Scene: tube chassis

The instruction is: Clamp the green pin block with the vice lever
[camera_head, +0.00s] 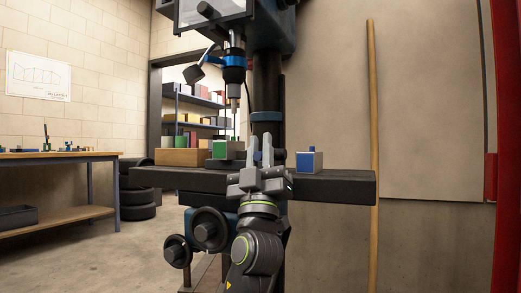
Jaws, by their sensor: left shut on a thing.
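Whether the vice jaws touch the block is too small to tell. My left gripper (267,146) reaches in from below, its fingers pointing up, just right of the vice. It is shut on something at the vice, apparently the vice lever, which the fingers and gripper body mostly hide. My right gripper is out of view.
The dark drill press table (335,187) has free room at its right end, beyond a blue and white block (309,162). A wooden box (187,157) with coloured blocks stands at left. The drill chuck (234,88) hangs above the vice.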

